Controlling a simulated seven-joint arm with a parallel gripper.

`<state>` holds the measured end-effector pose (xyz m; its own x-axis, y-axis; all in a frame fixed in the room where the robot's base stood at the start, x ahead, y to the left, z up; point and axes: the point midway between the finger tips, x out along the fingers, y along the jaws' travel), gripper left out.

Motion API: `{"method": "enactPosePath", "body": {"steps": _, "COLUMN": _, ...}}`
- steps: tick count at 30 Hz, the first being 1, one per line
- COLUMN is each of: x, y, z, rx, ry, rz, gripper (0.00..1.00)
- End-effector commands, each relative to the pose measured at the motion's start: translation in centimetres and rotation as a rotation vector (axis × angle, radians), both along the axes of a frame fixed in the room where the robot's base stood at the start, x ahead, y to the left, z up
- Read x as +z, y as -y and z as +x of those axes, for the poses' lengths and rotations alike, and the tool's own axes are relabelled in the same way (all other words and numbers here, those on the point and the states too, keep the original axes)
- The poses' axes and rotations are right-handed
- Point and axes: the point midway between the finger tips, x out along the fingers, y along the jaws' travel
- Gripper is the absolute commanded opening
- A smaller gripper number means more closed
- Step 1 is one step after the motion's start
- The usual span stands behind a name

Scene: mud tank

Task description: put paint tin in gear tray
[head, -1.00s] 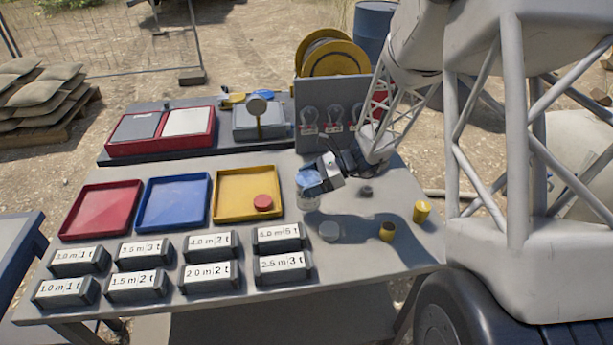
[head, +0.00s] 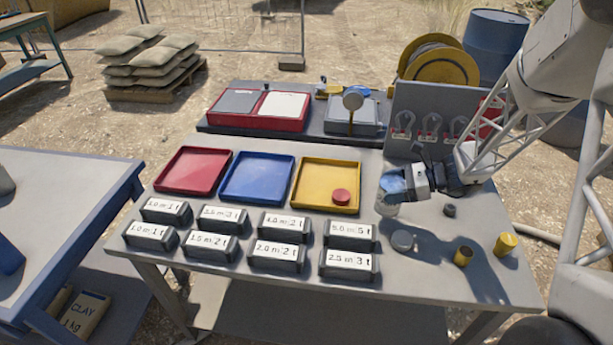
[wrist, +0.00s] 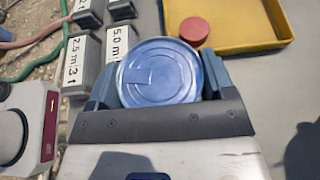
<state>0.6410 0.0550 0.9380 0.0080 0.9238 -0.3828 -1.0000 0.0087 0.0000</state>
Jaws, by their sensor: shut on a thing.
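The paint tin (wrist: 160,75), seen from above with a blue lid and a pale metal rim, sits between the fingers of my gripper (wrist: 158,82) in the wrist view. My gripper (head: 393,188) is shut on the tin (head: 386,209) in the head view, just right of the yellow tray. I cannot tell whether the tin's base touches the table. Three shallow trays lie in a row: red (head: 163,186), blue (head: 227,192) and yellow (head: 300,205). None has a readable label, so I cannot tell which is the gear tray.
A red round piece (head: 341,196) lies in the yellow tray. Several labelled dark blocks (head: 276,258) stand in front of the trays. A tool board (head: 430,105) rises behind my gripper.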

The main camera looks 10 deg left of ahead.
Motion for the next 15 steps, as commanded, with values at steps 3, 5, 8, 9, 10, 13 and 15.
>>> {"method": "enactPosePath", "body": {"steps": 3, "x": 0.0, "y": -0.2, "z": 0.1, "rx": 0.002, "ry": 0.001, "rz": 0.0, "gripper": 0.33}}
{"method": "enactPosePath", "body": {"steps": 5, "x": 0.1, "y": -0.5, "z": 0.2, "rx": 0.003, "ry": 0.001, "rz": 0.0, "gripper": 0.33}}
{"method": "enactPosePath", "body": {"steps": 8, "x": 0.1, "y": -1.2, "z": 0.4, "rx": 0.007, "ry": 0.001, "rz": -0.001, "gripper": 0.33}}
{"method": "enactPosePath", "body": {"steps": 9, "x": 0.1, "y": -1.6, "z": 0.5, "rx": 0.01, "ry": 0.002, "rz": -0.001, "gripper": 0.33}}
{"method": "enactPosePath", "body": {"steps": 10, "x": 0.1, "y": -2.0, "z": 0.6, "rx": 0.012, "ry": 0.003, "rz": -0.001, "gripper": 0.33}}
{"method": "enactPosePath", "body": {"steps": 13, "x": 0.1, "y": -3.3, "z": 0.9, "rx": 0.02, "ry": 0.003, "rz": -0.002, "gripper": 0.33}}
{"method": "enactPosePath", "body": {"steps": 15, "x": 0.1, "y": -4.5, "z": 1.1, "rx": 0.027, "ry": 0.003, "rz": -0.003, "gripper": 0.33}}
